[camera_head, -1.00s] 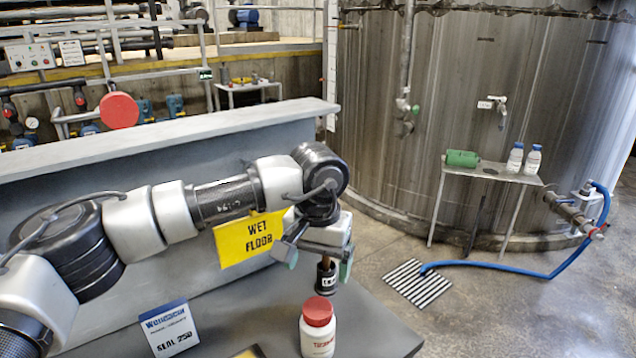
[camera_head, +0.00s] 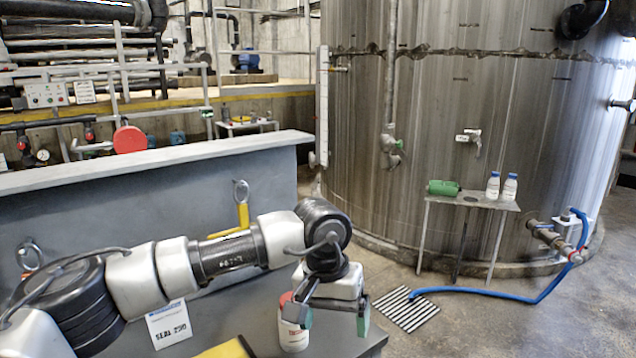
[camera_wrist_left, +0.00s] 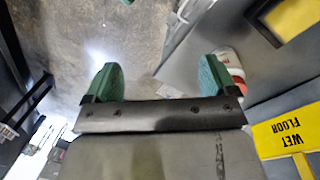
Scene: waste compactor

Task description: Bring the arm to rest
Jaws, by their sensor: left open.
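My left gripper (camera_head: 332,318) is at the lower middle of the head view, on an arm reaching in from the left. Its jaws are apart, with green pads. In the left wrist view the two green fingers (camera_wrist_left: 158,80) are wide apart with nothing between them, only floor beyond. A white bottle with a red cap (camera_head: 293,330) stands on the grey table, partly behind one finger. It also shows beside the right finger in the wrist view (camera_wrist_left: 231,62). My right gripper is not in view.
A white label card (camera_head: 170,326) and a yellow-and-black item (camera_head: 224,349) are on the table. A yellow WET FLOOR sign (camera_wrist_left: 281,136) is near the right edge of the wrist view. A tank (camera_head: 450,120), a small bench (camera_head: 470,201) and a blue hose (camera_head: 500,292) lie beyond.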

